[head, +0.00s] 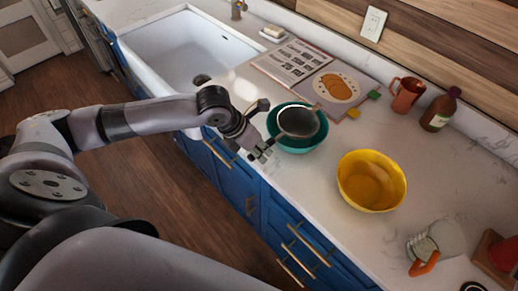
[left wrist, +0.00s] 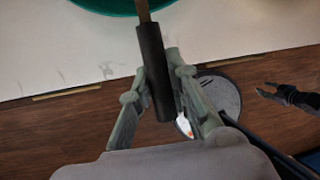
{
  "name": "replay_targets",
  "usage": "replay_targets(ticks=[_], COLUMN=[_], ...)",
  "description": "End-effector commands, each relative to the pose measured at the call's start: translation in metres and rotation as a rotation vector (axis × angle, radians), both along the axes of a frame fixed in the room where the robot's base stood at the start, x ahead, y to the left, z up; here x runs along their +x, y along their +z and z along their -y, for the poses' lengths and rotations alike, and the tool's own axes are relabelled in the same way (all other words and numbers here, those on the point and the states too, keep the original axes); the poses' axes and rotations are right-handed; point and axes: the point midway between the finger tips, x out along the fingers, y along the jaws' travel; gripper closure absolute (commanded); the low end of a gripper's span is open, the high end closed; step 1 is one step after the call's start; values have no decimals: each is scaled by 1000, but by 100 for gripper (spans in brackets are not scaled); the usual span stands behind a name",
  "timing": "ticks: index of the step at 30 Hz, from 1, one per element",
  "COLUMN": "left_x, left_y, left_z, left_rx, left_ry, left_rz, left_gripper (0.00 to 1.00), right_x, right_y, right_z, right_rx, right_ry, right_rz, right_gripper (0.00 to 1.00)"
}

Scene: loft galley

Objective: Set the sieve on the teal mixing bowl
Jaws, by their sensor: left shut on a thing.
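The sieve (head: 299,122), a dark round mesh with a thin rim, is over the teal mixing bowl (head: 298,148) in the head view. It hides part of the bowl's opening. I cannot tell whether it touches the rim. My left gripper (head: 262,132) is at the bowl's left side, shut on the sieve's handle. In the left wrist view the black handle (left wrist: 154,75) lies between the fingers, and the bowl's teal edge (left wrist: 105,5) shows at the top. My right gripper (left wrist: 268,91) shows small and dark at the right of that view, its fingers apart and empty.
A yellow bowl (head: 371,181) stands right of the teal bowl. An open book (head: 318,76), a copper mug (head: 407,94) and a brown bottle (head: 440,109) are behind. The sink (head: 190,50) is left.

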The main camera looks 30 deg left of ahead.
Motion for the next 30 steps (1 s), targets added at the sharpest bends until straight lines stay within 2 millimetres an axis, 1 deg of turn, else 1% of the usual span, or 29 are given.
replay_targets(ticks=[23,24,30], left_x=[-2,-2,-1], left_y=[-3,-3,-2], left_z=[0,0,0], left_rx=[2,2,1], left_ry=[-1,-1,0], left_rz=[-8,-8,-5], left_gripper=[100,81,68], right_x=[0,0,0], right_y=[3,3,3], right_z=[0,0,-1], right_rx=[1,1,1], right_ry=[0,0,0], right_rz=[0,0,0], right_gripper=[60,60,60])
